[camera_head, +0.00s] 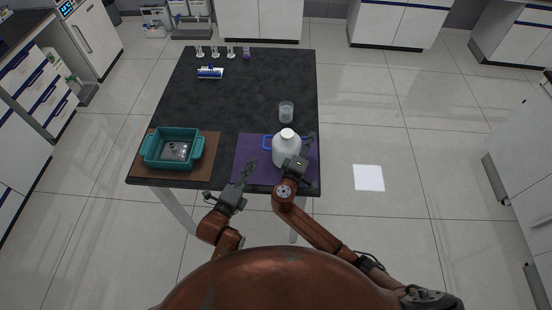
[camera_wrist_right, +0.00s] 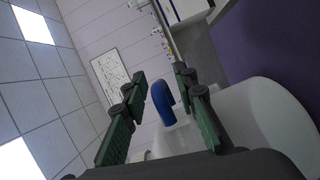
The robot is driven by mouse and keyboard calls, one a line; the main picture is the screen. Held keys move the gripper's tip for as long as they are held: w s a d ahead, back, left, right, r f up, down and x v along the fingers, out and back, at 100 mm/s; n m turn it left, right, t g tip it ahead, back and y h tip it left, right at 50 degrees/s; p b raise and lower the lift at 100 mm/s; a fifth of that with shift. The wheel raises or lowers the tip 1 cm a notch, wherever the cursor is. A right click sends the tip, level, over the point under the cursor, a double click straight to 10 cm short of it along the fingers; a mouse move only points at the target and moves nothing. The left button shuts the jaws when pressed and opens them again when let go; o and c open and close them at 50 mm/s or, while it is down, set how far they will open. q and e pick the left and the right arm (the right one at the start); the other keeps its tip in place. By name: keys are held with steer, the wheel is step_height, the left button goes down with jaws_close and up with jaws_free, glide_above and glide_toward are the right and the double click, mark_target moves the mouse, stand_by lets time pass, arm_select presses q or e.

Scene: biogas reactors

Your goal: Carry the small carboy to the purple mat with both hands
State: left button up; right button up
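The small carboy (camera_head: 286,153), white with a white cap and blue side handles, stands upright on the purple mat (camera_head: 247,147). Its white body (camera_wrist_right: 272,112) and a blue handle (camera_wrist_right: 162,101) also show in the right wrist view. My right gripper (camera_head: 307,144) is at the carboy's right side. In the right wrist view its green fingers (camera_wrist_right: 160,98) are spread apart, with the blue handle showing in the gap between them.
A teal tub (camera_head: 155,163) stands on a brown mat (camera_head: 213,145) at the table's left front. A glass beaker (camera_head: 286,112) stands behind the carboy. A blue-and-white item (camera_head: 210,72) and several small glass pieces are at the back. The black table's (camera_head: 235,105) middle is clear.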

mark_target(287, 147)
steer(key=shift+s+a, duration=0.15)
steer(key=shift+s, duration=0.1)
arm_select(q)
steer(key=shift+s+a, duration=0.15)
steer(key=shift+s, duration=0.15)
arm_select(e)
steer(key=v, duration=1.1)
steer(key=shift+s+a, duration=0.1)
steer(key=shift+s, duration=0.05)
